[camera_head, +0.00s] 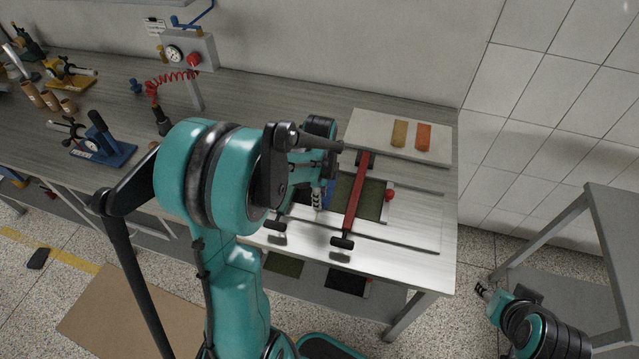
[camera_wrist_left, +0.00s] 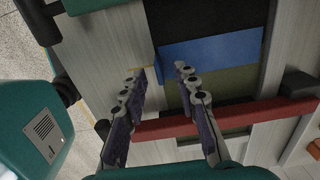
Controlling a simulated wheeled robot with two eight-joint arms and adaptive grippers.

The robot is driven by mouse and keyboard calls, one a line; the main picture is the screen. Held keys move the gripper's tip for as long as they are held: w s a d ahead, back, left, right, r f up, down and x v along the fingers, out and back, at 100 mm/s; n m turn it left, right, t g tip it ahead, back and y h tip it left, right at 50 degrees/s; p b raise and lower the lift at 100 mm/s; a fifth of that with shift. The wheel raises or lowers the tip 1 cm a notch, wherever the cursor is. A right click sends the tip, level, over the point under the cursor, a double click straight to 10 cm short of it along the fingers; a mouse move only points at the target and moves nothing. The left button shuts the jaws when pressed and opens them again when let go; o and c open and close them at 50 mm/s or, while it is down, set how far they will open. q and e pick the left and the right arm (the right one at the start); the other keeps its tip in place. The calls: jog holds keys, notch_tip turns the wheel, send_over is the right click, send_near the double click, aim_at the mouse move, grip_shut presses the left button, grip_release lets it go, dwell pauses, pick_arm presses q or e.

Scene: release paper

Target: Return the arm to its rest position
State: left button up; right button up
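My left arm, teal and black, fills the middle of the head view and reaches over the workbench (camera_head: 425,262). My left gripper (camera_head: 317,197) is over the bench near a red bar (camera_head: 355,195), partly hidden by the arm. Beyond the fingertips lie a blue strip (camera_wrist_left: 212,50) and a green strip (camera_wrist_left: 222,86), and the red bar (camera_wrist_left: 225,118) crosses below. My right arm is at the lower right; its gripper (camera_head: 484,290) is small and unclear, off the bench.
A grey board (camera_head: 376,128) with a tan block (camera_head: 400,133) and an orange block (camera_head: 424,136) lies at the back. A gauge box (camera_head: 190,53) and a blue fixture (camera_head: 104,148) stand to the left. A grey table (camera_head: 610,225) stands at right.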

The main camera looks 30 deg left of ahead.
pick_arm(q)
notch_tip(320, 180, up, 10)
jog(key=s+d+r+n+t, duration=0.2)
jog(key=s+d+n+t, duration=0.5)
jog(key=n, duration=0.8)
jog(key=shift+s+d, duration=1.8)
jog(key=shift+s, duration=0.3)
jog(key=shift+a, duration=0.1)
